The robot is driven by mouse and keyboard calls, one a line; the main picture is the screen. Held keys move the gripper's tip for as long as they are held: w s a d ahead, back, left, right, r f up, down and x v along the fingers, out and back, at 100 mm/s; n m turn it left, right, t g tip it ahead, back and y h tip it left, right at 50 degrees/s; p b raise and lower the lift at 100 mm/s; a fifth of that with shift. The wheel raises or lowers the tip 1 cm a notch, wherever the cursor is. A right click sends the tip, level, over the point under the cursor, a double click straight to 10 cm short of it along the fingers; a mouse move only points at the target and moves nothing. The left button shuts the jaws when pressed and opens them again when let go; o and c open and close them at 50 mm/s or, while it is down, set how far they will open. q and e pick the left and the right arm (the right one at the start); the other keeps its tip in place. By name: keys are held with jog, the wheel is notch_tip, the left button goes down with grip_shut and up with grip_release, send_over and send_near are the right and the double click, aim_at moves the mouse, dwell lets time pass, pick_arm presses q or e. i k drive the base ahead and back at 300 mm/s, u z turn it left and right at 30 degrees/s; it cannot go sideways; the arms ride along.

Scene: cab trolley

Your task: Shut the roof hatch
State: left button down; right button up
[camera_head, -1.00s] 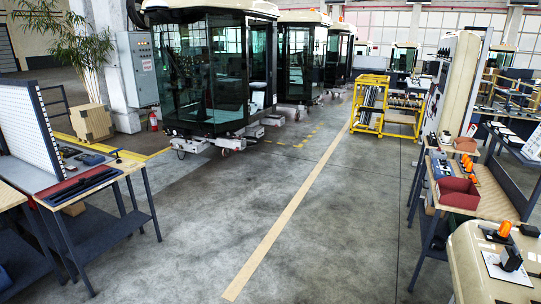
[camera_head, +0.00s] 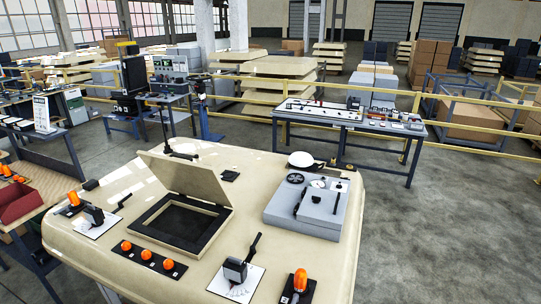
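The roof hatch lid (camera_head: 187,175) stands tilted open on the cream cab roof (camera_head: 105,212). It is hinged along the far edge of a dark-framed opening (camera_head: 178,220), and its pale panel leans up and back. The opening below it is uncovered and dark inside. Neither of my grippers shows in the head view, so nothing of mine touches the lid.
On the roof, orange beacons (camera_head: 300,281), a black lever on a white plate (camera_head: 236,273) and a grey unit (camera_head: 308,207) surround the hatch. A workbench (camera_head: 348,118) stands behind, before a yellow railing (camera_head: 466,128). The floor at right (camera_head: 440,240) is clear.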

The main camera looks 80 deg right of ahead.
aim_at(196, 180)
jog(key=z, duration=2.1)
